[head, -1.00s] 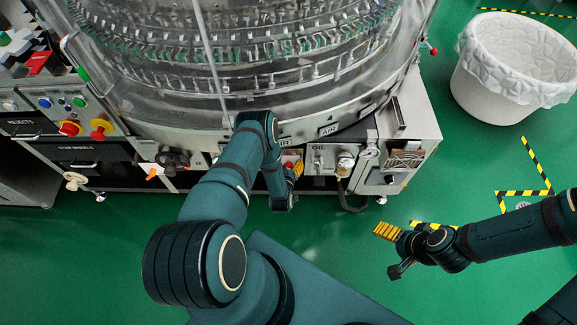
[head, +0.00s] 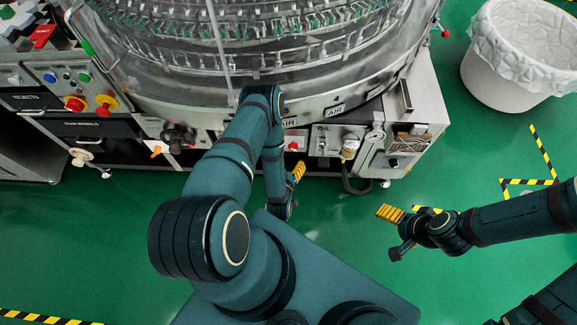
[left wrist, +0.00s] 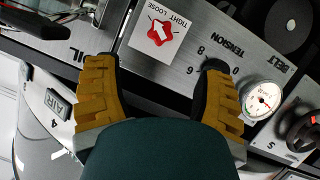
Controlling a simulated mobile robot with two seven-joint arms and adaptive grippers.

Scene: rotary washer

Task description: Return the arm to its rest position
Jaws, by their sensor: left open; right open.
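My left arm reaches in from the bottom of the head view and bends down at the front of the washer (head: 330,95). My left gripper (head: 291,186) hangs just in front of the panel, partly hidden by its own arm; one yellow finger shows. In the left wrist view the left gripper (left wrist: 157,66) is open, with nothing between its two yellow fingers. A red knob (left wrist: 161,32) on a white "tight/loose" plate lies beyond the fingertips. My right gripper (head: 391,230) is open and empty over the green floor at right, away from the machine.
A white lined bin (head: 520,60) stands at upper right. Red and yellow buttons (head: 106,104) are on the left panel. A gauge (left wrist: 262,101) sits beside the left fingers in the wrist view. Green floor (head: 90,240) is clear at lower left and between the grippers.

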